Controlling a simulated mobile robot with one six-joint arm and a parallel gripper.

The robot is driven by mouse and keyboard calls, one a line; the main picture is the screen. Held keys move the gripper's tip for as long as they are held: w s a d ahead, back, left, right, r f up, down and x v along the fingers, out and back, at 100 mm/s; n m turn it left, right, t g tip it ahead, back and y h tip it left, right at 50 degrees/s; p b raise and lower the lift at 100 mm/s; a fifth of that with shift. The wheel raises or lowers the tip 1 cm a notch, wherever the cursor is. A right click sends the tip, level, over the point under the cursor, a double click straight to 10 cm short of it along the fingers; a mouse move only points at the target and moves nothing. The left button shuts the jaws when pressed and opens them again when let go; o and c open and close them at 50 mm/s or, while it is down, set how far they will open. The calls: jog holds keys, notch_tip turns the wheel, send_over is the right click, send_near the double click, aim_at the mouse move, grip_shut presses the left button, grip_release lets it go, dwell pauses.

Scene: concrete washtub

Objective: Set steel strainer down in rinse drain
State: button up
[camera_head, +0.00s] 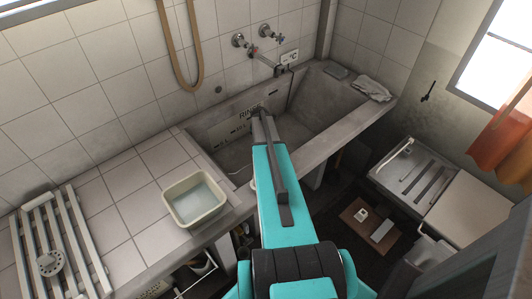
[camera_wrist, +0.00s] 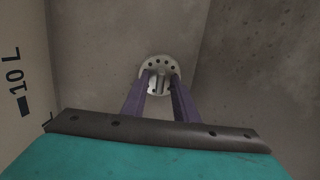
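In the wrist view, a pale round strainer (camera_wrist: 160,64) with a ring of holes and a central post sits at the tips of my gripper (camera_wrist: 160,82). The two purple fingers stand on either side of the post and appear shut on it. The disc faces the grey concrete behind it; I cannot tell whether it touches. The rinse drain is not visible in either view.
Tub walls stand close around the gripper; one has a 10 L mark (camera_wrist: 17,82). A cream basin of water (camera_head: 194,200) is on the tiled counter. Another round holed disc (camera_head: 48,263) lies on a slatted rack (camera_head: 77,240). Taps (camera_head: 252,48) are above the tub.

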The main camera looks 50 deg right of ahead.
jog(key=shift+r, duration=0.2)
notch_tip(320, 180, up, 12)
jog(key=a+b, duration=0.1)
jog(key=b, duration=0.1)
jog(key=shift+a+f+b, duration=0.15)
jog(key=shift+a+b, duration=0.1)
jog(key=shift+b, duration=0.15)
jog(key=shift+w, duration=0.1)
dwell(0.7)
